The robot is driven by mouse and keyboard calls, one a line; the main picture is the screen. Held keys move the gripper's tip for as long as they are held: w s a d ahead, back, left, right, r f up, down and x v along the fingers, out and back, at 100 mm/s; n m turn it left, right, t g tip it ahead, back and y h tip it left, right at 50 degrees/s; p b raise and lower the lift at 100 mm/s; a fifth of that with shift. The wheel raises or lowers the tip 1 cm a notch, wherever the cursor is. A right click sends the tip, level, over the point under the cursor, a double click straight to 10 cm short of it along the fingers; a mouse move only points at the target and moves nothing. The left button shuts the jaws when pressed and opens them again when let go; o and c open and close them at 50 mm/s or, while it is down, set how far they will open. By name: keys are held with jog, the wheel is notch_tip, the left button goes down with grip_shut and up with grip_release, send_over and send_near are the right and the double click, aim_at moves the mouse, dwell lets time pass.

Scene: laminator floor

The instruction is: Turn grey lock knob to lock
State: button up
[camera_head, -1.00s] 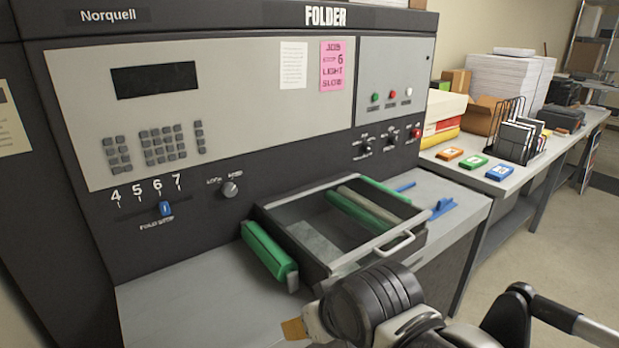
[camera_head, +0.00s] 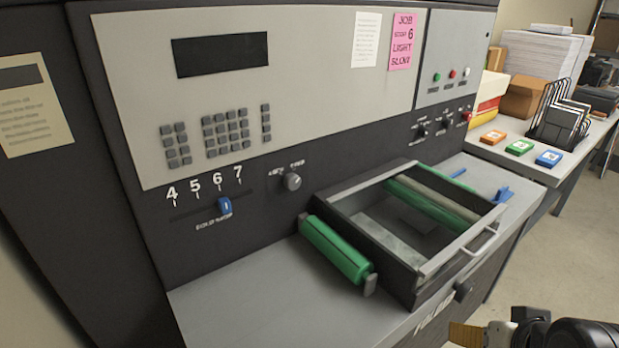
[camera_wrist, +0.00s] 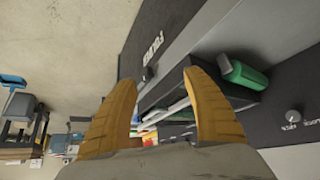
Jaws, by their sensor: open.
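A round grey knob (camera_head: 292,181) sits on the dark front panel of the folder, left of the open drawer unit; the small labels above it are too blurred to read surely. A grey knob with small labels also shows at the right side of the wrist view (camera_wrist: 293,115). My gripper (camera_wrist: 160,80) is open and empty, its two tan fingers spread, well apart from the knob.
The open drawer unit (camera_head: 367,263) with green rollers (camera_head: 337,249) juts out beside the knob. A blue slider (camera_head: 225,206) sits at its left, small switches (camera_head: 422,131) at its right. A darker knob (camera_head: 463,291) is on the lower front face. The grey ledge (camera_head: 250,305) is bare at left.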

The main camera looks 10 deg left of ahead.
jog(key=w+a+r+m+y, duration=0.1)
jog(key=w+a+m+y, duration=0.1)
jog(key=w+a, duration=0.25)
jog(key=m+t+y+p, duration=0.35)
jog(key=m+y, duration=0.85)
jog(key=m, duration=0.9)
send_near(295, 183)
jog(key=shift+m, duration=0.3)
jog(key=b+x, duration=0.2)
jog(key=x, duration=0.9)
jog(key=shift+d, duration=0.1)
jog(key=c, duration=1.2)
